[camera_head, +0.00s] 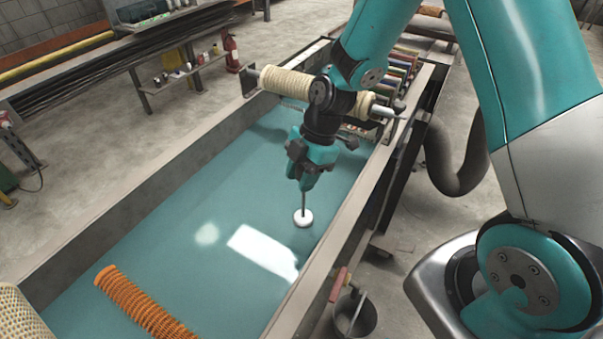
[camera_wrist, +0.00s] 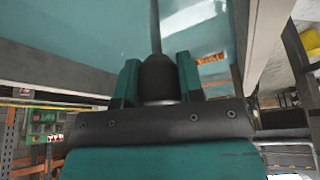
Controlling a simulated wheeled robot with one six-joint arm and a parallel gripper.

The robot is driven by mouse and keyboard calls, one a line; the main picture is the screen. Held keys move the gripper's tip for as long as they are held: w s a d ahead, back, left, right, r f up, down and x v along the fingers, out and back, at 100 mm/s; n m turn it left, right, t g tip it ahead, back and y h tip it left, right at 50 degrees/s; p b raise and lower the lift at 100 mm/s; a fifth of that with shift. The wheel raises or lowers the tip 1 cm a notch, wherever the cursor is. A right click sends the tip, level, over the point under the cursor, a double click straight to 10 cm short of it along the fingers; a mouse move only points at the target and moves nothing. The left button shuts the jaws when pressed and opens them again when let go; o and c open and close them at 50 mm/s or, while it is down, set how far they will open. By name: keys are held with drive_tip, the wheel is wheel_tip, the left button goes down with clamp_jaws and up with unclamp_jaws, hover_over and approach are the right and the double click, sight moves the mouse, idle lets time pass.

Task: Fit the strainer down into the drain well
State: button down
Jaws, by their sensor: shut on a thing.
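My gripper (camera_head: 305,182) points down over the teal floor of a long trough. It is shut on the dark grip (camera_wrist: 157,77) of what I take to be the strainer, with a teal finger on each side in the wrist view. A thin dark rod runs down from the grip to a round white disc (camera_head: 303,218) at its lower end. The rod is near upright. I cannot tell whether the disc touches the trough's surface or hangs just above it. No drain well opening can be made out; the disc may hide it.
An orange mesh tube (camera_head: 145,303) lies in the trough at the lower left, beside a cream mesh piece (camera_head: 18,316). A cream roller (camera_head: 287,83) crosses the trough's far end. The grey trough wall (camera_head: 330,240) stands right of the disc. A bucket (camera_head: 354,316) stands outside.

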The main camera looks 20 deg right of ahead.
drive_tip(key=shift+f+b, duration=3.3)
drive_tip(key=shift+f, duration=0.8)
drive_tip(key=c, duration=0.7)
unclamp_jaws()
drive_tip(key=shift+o, duration=0.2)
drive_tip(key=v, duration=1.7)
drive_tip(key=s+a+r+m, duration=0.2)
drive_tip(key=s+a+m, duration=0.1)
drive_tip(key=s, duration=0.3)
drive_tip(key=s+a+r+m, duration=0.1)
drive_tip(key=s+a+m, duration=0.2)
drive_tip(key=s+m, duration=0.3)
drive_tip(key=s+a+r+m+t, duration=0.1)
drive_tip(key=s+a+r+m, duration=0.1)
drive_tip(key=s+a+m, duration=0.2)
drive_tip(key=s, duration=0.3)
drive_tip(key=shift+s+r+m+b, duration=0.3)
drive_tip(key=shift+s+m+b, duration=0.1)
